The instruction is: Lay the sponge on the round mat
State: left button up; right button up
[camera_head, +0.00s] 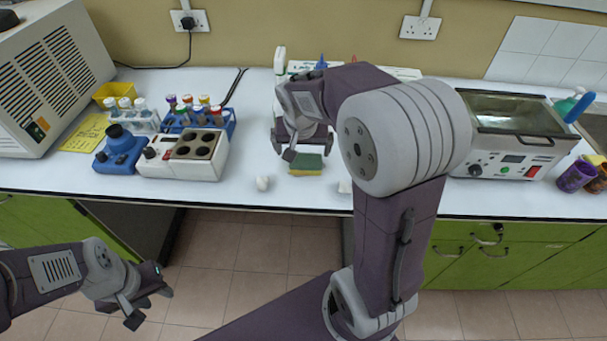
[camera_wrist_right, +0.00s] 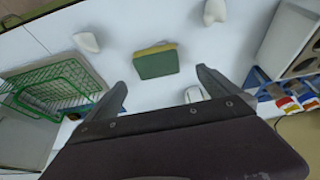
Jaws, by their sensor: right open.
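The sponge (camera_head: 306,165), green on top with a yellow layer, lies on the white bench near its front edge. It also shows in the right wrist view (camera_wrist_right: 156,65), beyond the fingertips and lying between their lines. My right gripper (camera_head: 308,149) is open and empty, over the bench just behind the sponge; its two fingers also show in the right wrist view (camera_wrist_right: 161,84). I see no contact with the sponge. My left gripper (camera_head: 150,306) is open and empty, low in front of the bench. I cannot make out the round mat; my right arm hides part of the bench.
Small white objects (camera_head: 262,183) (camera_head: 345,187) lie either side of the sponge. A four-well heater block (camera_head: 205,172), a blue device (camera_head: 120,152) and vial racks (camera_head: 225,118) stand left. A metal bath (camera_head: 510,165) stands right. A green wire rack (camera_wrist_right: 62,85) shows in the wrist view.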

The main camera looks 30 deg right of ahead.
aim_at(306, 163)
jog(key=x, duration=0.4)
jog(key=shift+s+d+f+b, duration=0.25)
jog(key=shift+d+f+b, duration=0.05)
jog(key=shift+d+f, duration=0.35)
jog(key=shift+f, duration=0.05)
jog(key=x, duration=0.4)
jog(key=shift+w+a+f+b, duration=0.1)
jog(key=shift+w+a+b, duration=0.05)
jog(key=shift+a+b, duration=0.2)
jog(key=shift+w+d+f, duration=0.15)
jog(key=shift+d+f, duration=0.05)
jog(key=shift+f, duration=0.05)
jog(key=shift+r, duration=0.1)
jog(key=c, duration=1.3)
jog(key=shift+r+p, duration=0.55)
jog(key=shift+r, duration=1.4)
pick_arm(q)
jog(key=shift+s+d+r+p, duration=0.2)
jog(key=shift+d+r+p, duration=0.25)
jog(key=shift+p, duration=0.25)
pick_arm(e)
jog(key=s+d+r, duration=0.1)
jog(key=d+r, duration=0.1)
jog(key=d, duration=0.1)
jog(key=s+d+r, duration=0.2)
jog(key=d, duration=0.2)
jog(key=s+d+r, duration=0.2)
jog(key=d+r, duration=0.1)
jog(key=shift+s+d, duration=0.15)
jog(key=shift+d, duration=0.05)
